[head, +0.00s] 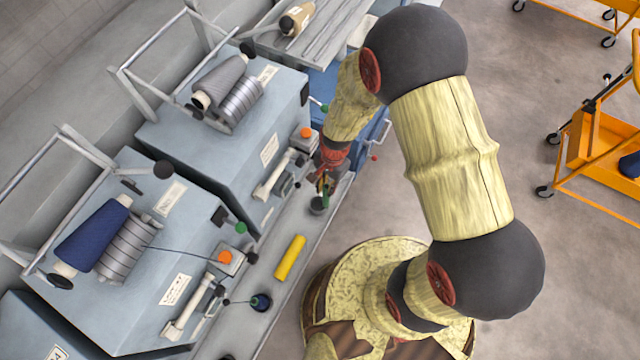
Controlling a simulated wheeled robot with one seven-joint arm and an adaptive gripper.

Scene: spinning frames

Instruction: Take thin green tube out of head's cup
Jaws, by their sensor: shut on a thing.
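My gripper (325,182) is small in the head view, pointing down over the ledge in front of the far grey machine head. It is shut on the thin green tube (325,191), of which only a small green part shows between and below the fingers. A small dark grey cup (318,205) stands on the ledge directly below the gripper. The fingers hide part of the tube, and I cannot tell whether its lower end is still inside the cup.
A yellow tube (290,258) lies on the ledge (262,262). A dark blue round thing (261,301) sits nearer, at the near machine head (140,290). Thread cones and metal frames stand on the machines.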

